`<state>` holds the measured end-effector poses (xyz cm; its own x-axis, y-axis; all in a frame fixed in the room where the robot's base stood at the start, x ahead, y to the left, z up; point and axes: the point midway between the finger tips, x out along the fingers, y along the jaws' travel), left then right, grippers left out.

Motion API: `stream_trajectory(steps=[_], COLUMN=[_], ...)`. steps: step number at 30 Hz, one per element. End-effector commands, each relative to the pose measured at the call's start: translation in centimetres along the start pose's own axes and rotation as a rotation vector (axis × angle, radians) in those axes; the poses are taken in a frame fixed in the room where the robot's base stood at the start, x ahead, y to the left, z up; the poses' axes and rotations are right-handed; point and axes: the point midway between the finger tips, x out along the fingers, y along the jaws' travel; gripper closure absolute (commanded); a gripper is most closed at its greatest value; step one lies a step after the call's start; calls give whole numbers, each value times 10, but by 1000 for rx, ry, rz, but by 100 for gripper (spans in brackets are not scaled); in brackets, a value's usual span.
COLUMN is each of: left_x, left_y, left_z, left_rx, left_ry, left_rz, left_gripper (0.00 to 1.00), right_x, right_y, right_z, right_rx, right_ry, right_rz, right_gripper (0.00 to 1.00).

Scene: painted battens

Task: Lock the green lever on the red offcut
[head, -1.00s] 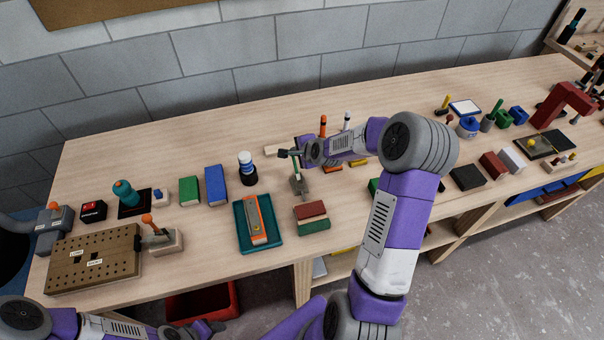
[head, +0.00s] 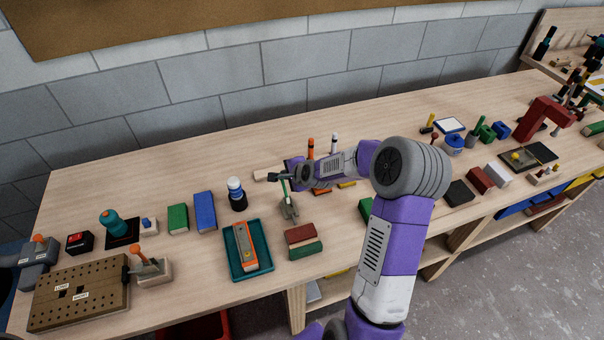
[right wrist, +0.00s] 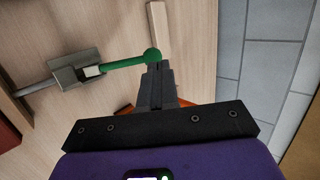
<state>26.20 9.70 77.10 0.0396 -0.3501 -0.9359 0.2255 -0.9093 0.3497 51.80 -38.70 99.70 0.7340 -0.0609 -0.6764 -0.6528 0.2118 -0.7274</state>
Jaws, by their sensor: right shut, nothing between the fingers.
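The green lever (head: 284,187) stands up from a grey metal base (head: 289,209) near the middle of the bench. In the right wrist view the lever (right wrist: 122,63) ends in a green ball, and its grey base (right wrist: 70,76) has a rod running left. My right gripper (head: 274,176) is shut and empty at the lever's ball end. In the right wrist view its fingertips (right wrist: 155,67) lie right against the ball; contact is not certain. A red block (head: 300,233) lies in front of the base beside a green one. Whether red wood lies under the base is unclear. My left gripper is out of view.
A teal tray (head: 236,272) with an orange and grey piece lies front left of the lever. Orange and white upright markers (head: 310,149) stand close behind my right forearm.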

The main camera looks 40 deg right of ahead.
Motion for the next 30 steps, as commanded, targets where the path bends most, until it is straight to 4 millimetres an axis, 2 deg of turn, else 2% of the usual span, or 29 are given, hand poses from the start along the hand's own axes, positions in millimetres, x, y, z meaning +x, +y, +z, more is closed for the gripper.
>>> stream_trajectory(steps=[2,10,21,30], left_x=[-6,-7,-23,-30], left_y=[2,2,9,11], left_z=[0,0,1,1], left_rx=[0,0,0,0], left_ry=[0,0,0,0], left_rz=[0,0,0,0], left_gripper=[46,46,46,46], right_x=[-15,-65,-98,-107], right_y=[-7,-23,-35,-38], right_z=[8,6,5,6], right_rx=[-9,-9,-6,-9], right_ry=[-8,-5,-7,-9], right_rz=[-1,0,1,1], right_gripper=[100,100,100,100])
